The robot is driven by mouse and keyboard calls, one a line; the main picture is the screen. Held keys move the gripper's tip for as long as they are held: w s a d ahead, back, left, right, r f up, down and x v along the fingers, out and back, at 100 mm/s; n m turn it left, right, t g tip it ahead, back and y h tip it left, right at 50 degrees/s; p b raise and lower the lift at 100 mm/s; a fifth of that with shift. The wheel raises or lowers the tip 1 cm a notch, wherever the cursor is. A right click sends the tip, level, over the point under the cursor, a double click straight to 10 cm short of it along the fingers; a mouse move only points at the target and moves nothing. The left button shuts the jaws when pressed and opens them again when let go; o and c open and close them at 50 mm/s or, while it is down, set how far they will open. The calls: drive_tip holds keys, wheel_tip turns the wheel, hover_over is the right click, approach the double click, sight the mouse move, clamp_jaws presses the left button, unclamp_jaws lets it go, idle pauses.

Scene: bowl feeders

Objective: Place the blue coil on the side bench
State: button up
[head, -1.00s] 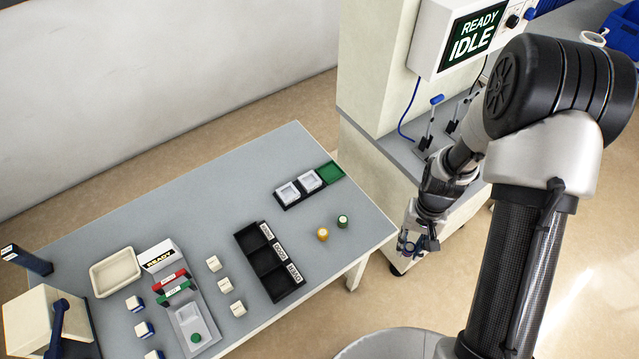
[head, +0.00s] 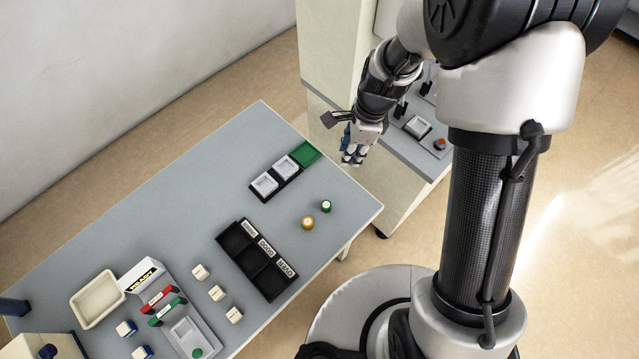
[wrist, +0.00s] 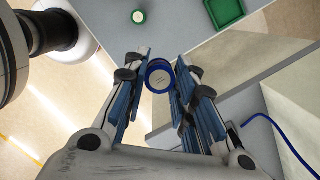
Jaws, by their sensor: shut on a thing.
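The blue coil (wrist: 159,75), a short blue ring with a pale face, is held between the fingertips of my gripper (wrist: 159,80) in the wrist view. My gripper also shows in the head view (head: 353,158), pointing down near the right corner of the grey table (head: 335,200). In the head view I cannot tell the coil clearly from the blue fingers. A grey-topped cabinet bench (head: 425,158) stands right of my gripper. I cannot tell which surface is the side bench.
On the table are a green tray (head: 306,152), two white trays, a green-topped coil (head: 326,206), a yellow coil (head: 308,222) and a black three-part bin (head: 240,241). A blue cable (wrist: 280,140) hangs beside the cabinet. The table's upper middle is clear.

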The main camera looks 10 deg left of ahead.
sight(342, 193)
wheel_tip(342, 193, down, 20)
drive_tip(key=b, duration=0.7)
drive_tip(key=shift+r, duration=0.15)
drive_tip(key=shift+b, duration=0.3)
drive_tip(key=shift+f, duration=0.25)
drive_tip(key=o, duration=1.1)
drive_tip(key=shift+c, duration=0.2)
wheel_tip(342, 193, up, 12)
drive_tip(key=d+p, duration=0.1)
drive_tip(key=p, duration=0.4)
drive_tip(key=shift+d+r, duration=0.2)
drive_tip(key=shift+d, duration=0.2)
